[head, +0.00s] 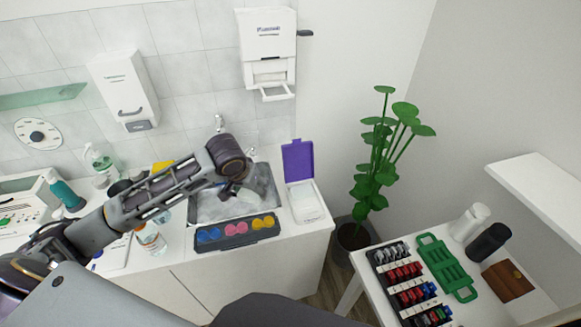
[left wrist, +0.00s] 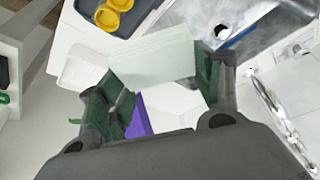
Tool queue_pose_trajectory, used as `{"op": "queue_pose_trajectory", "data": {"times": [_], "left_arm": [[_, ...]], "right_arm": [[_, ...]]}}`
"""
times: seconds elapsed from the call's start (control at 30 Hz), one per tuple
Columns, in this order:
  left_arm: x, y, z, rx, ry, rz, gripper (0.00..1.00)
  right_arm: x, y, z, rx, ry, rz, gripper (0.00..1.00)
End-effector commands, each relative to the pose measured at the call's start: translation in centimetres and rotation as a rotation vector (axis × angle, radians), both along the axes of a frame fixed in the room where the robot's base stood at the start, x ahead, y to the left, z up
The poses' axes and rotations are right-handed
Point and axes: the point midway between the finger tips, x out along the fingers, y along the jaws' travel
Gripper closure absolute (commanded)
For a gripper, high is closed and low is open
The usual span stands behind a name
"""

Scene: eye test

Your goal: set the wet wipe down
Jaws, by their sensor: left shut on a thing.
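The wet wipe (left wrist: 153,57) is a pale, folded, flat rectangle in the left wrist view. My left gripper (left wrist: 160,88) is shut on it, with a green-padded finger on either side. In the head view my left gripper (head: 238,178) is over the sink, to the left of the white box with the raised purple lid (head: 298,160). My right gripper is not in view.
A dark case with blue, pink and yellow round lids (head: 237,231) sits at the counter's front, before the sink (head: 207,211). Bottles stand left. A plant (head: 378,165) stands in the corner. A side table at right holds a green rack (head: 446,268) and several small items.

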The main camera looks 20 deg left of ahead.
Motion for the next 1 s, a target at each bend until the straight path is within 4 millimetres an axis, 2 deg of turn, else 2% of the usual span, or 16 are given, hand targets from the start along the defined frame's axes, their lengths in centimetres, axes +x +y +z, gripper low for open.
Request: {"op": "queue_pose_trajectory", "data": {"times": [0.03,0.4,0.77,1.0], "left_arm": [[-0.3,0.7,0.6,0.005,0.002,0.003,0.46],[-1.8,3.6,1.6,0.005,0.001,0.006,0.46],[-3.0,5.5,2.4,0.005,0.001,-0.011,0.46],[-3.6,6.1,2.5,0.002,0.001,-0.050,0.46]], "right_arm": [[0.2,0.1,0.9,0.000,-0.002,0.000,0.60],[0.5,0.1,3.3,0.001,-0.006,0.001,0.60],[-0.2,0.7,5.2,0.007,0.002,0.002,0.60],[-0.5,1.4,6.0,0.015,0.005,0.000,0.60]]}}
